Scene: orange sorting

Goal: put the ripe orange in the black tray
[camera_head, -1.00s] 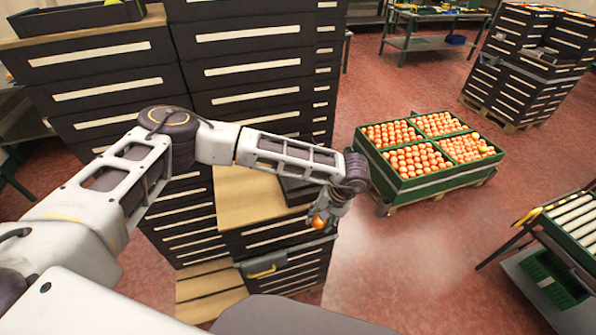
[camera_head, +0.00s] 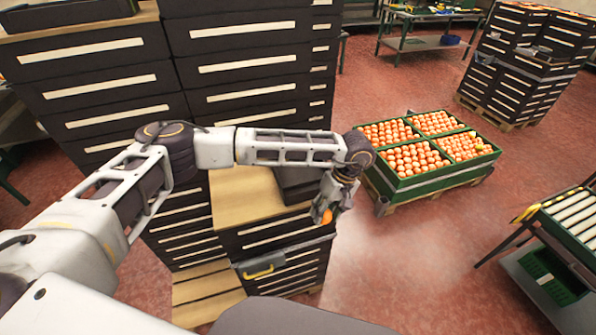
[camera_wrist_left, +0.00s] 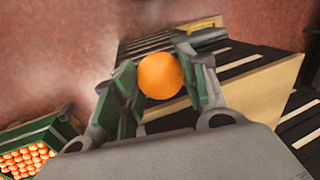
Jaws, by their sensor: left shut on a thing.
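My left gripper (camera_head: 330,208) is shut on a single orange (camera_head: 327,217), held in the air near the front right corner of the stacked black crates. In the left wrist view the orange (camera_wrist_left: 160,75) sits between the two green-padded fingers of the left gripper (camera_wrist_left: 163,80). A black tray (camera_head: 296,184) stands on the wooden board beside my left forearm, partly hidden by the arm. Another black tray (camera_head: 70,14) sits on the wooden top at the upper left. My right gripper is not in view.
Tall stacks of black crates (camera_head: 245,62) stand behind my arm. A wooden board (camera_head: 243,197) tops the lower stack. A green crate (camera_head: 430,183) full of oranges is on a pallet to the right. A roller table (camera_head: 575,225) is at the far right. Red floor between is clear.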

